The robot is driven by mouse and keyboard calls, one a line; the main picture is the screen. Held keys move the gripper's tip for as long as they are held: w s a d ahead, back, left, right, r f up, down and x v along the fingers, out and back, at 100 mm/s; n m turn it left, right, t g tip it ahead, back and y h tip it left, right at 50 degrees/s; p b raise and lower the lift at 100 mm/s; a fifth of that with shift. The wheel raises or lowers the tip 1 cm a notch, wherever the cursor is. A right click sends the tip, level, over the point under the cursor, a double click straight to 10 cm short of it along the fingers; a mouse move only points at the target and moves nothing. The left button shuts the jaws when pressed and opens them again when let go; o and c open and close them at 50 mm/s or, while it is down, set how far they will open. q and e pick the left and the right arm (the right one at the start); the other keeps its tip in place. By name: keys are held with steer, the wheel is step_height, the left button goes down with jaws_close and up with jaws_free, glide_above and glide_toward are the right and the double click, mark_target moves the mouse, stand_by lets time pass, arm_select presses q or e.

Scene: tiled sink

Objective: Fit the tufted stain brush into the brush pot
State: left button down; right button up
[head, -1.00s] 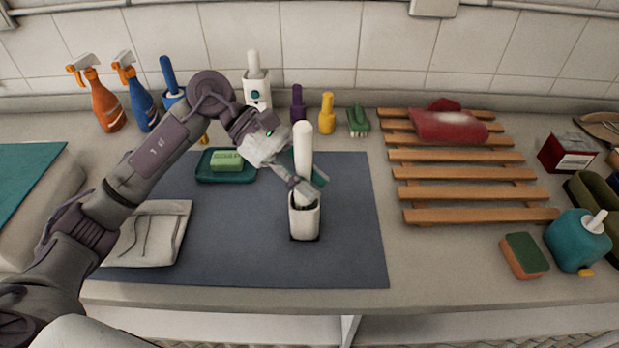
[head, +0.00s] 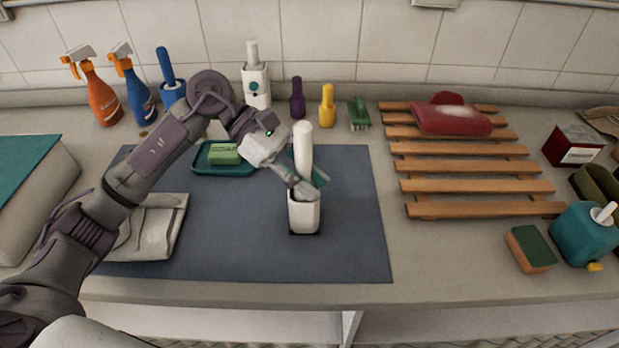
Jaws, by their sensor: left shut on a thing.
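The white brush pot (head: 304,214) stands upright on the dark mat. The tufted stain brush shows as a thick white handle (head: 303,150) rising upright above the pot. Its lower end reaches down to the pot's mouth, and its bristles are hidden. My left gripper (head: 302,187) reaches in from the left and is shut on the brush low on its handle, just at the pot's rim. The fingers cover part of the pot's mouth, so how deep the brush sits cannot be seen. My right gripper is not in view.
A soap dish (head: 224,170) lies behind left of the pot and a folded cloth (head: 155,226) at front left. Bottles and other brushes line the wall. A wooden slatted rack (head: 470,187) stands right; a sponge (head: 530,249) lies at front right. The mat's front right is clear.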

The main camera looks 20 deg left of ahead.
arm_select(q)
steer(key=shift+f+b, duration=0.4)
steer(key=shift+f, duration=0.05)
steer(key=c, duration=0.9)
jaws_free()
steer(key=v, duration=1.2)
